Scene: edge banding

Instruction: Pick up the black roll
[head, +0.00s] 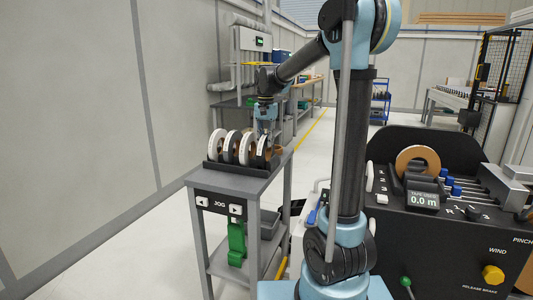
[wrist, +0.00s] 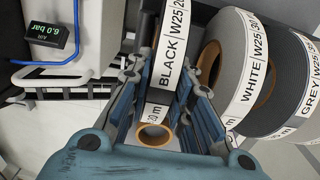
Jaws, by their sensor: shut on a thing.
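The black roll (wrist: 170,48), with a white label reading BLACK W25, stands between my gripper's fingers in the wrist view. My gripper (wrist: 163,88) is shut on it, with a finger pad on each side. In the head view my gripper (head: 266,128) reaches down over the right end of the row of rolls, and the black roll (head: 262,152) is partly covered by it there. The roll appears still at the rack (head: 238,168); I cannot tell whether it is lifted.
The WHITE roll (wrist: 236,65) and GREY roll (wrist: 292,95) stand close to the right in the wrist view. The rack sits on a grey cart (head: 255,185). A black winding machine (head: 440,225) stands at the right.

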